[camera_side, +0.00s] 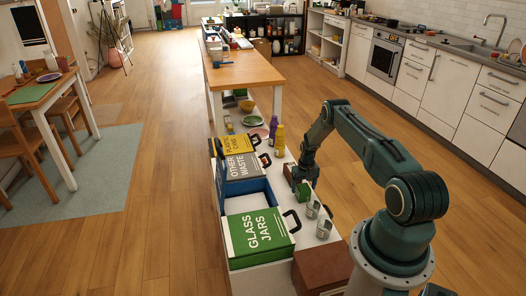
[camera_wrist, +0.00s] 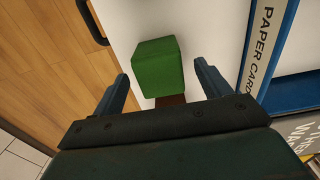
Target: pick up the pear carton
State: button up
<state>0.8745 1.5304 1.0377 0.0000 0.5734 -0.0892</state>
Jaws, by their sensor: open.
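A green carton (camera_side: 303,190), which I take to be the pear carton, stands on the white counter beside the bins. Any picture or label on it is too small or turned away to read. In the wrist view the green carton (camera_wrist: 158,66) lies between and just beyond the fingertips. My gripper (camera_side: 306,178) is open around or just above it. The wrist view shows both fingers of my gripper (camera_wrist: 163,80) spread, with gaps on either side of the carton. A brown piece (camera_wrist: 170,101) shows next to the carton, partly hidden by my gripper.
A blue open bin (camera_side: 250,203) marked paper card is left of the carton, between the grey-lidded bin (camera_side: 242,167) and green glass jars bin (camera_side: 258,236). Metal cans (camera_side: 324,228) stand nearer the camera. Yellow (camera_side: 280,139) and purple bottles stand behind. A brown box (camera_side: 322,268) is in front.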

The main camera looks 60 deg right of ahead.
jog(key=shift+f, duration=0.45)
jog(key=c, duration=1.1)
jog(key=shift+r, duration=0.15)
notch_tip(320, 180, up, 20)
dwell(0.5)
dwell(0.4)
